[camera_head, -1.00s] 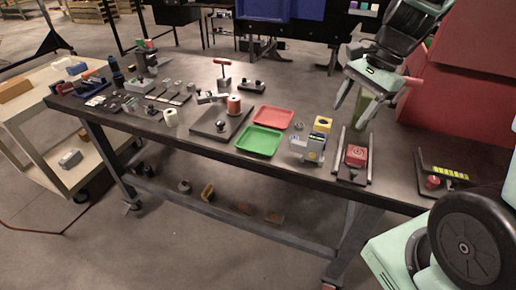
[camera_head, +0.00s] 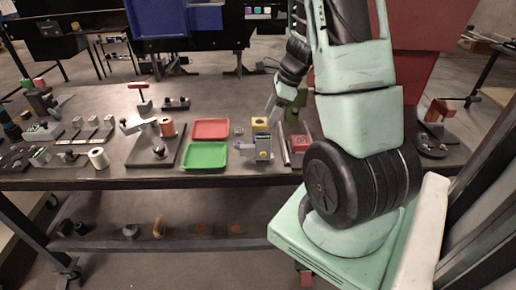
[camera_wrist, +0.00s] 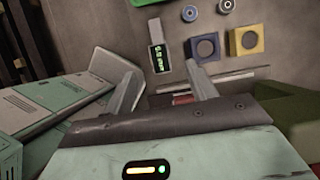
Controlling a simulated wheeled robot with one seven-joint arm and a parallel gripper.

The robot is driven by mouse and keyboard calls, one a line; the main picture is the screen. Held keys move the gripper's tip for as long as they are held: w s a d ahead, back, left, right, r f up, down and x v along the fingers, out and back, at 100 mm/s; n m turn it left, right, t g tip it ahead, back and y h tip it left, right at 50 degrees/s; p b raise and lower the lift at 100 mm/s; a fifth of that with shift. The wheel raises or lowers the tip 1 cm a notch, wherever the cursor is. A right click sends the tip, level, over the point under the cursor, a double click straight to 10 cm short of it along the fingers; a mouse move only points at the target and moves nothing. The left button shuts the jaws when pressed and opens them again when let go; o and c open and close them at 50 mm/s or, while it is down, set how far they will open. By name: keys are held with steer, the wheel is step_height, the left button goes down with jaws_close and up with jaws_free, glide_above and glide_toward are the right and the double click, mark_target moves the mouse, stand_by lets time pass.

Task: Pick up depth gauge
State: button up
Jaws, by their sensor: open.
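The likely depth gauge is a dark grey device with a lit green readout (camera_wrist: 157,46) in the wrist view. In the head view my gripper (camera_head: 272,107) comes down beside the yellow block, partly hidden by my arm.
A green tray (camera_head: 205,155) and a red tray (camera_head: 210,128) lie left of the blocks. A red block (camera_head: 299,143) sits by metal rails on the right. Red bins (camera_head: 425,60) rise behind my arm.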

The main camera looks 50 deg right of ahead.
mark_target(260, 137)
steer(key=x, duration=0.3)
steer(key=shift+a+f, duration=0.1)
steer(key=shift+f, duration=0.15)
steer(key=shift+p+x, duration=0.65)
steer(key=shift+x, duration=2.1)
steer(key=shift+s, duration=0.15)
jaws_close()
